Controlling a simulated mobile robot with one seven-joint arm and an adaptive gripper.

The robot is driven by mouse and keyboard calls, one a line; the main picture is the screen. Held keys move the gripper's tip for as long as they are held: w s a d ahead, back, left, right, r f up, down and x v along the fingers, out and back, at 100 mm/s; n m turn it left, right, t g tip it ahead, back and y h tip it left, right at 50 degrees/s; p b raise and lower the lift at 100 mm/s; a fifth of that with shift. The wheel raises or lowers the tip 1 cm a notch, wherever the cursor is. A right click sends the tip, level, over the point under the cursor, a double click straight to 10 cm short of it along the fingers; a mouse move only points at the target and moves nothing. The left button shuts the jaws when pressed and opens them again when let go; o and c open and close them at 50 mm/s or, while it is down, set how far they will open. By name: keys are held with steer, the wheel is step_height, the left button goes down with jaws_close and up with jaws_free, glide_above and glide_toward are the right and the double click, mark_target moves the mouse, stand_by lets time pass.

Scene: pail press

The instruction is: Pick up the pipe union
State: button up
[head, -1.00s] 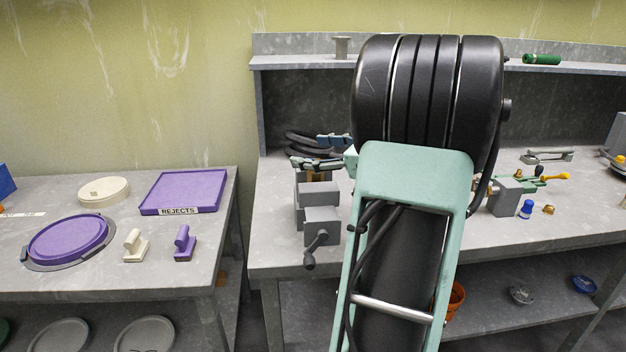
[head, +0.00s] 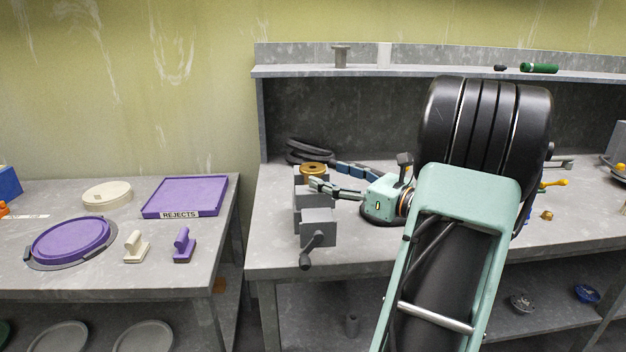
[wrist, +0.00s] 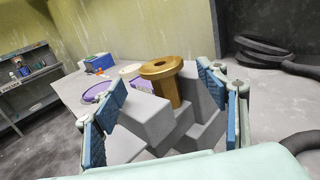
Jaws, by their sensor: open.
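A brass flanged fitting (head: 314,167), which looks like the pipe union, stands upright at the grey vise (head: 318,225) on the workbench. In the wrist view the fitting (wrist: 163,68) has a wide round top with a hole and a narrower stem going down between the grey vise blocks (wrist: 145,115). My gripper (head: 328,177) is open beside the vise, level with the fitting and to its right. In the wrist view my gripper's blue-padded fingers (wrist: 168,98) are spread to the left and right of the fitting, apart from it. The lower end of the stem is hidden.
Black coiled hose (head: 308,150) lies behind the vise. A vise handle (head: 308,255) sticks out at the front. A shelf (head: 440,72) runs above the bench back. A purple rejects tray (head: 187,192) is on the left table. A small brass piece (head: 547,215) lies farther right.

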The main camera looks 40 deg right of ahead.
mark_target(318, 169)
steer(key=x, duration=0.4)
steer(key=shift+w+f, duration=0.2)
steer(key=shift+w, duration=0.05)
steer(key=shift+c, duration=0.2)
steer(key=c, duration=1.3)
steer(key=shift+c, duration=0.6)
steer(key=shift+r, duration=0.15)
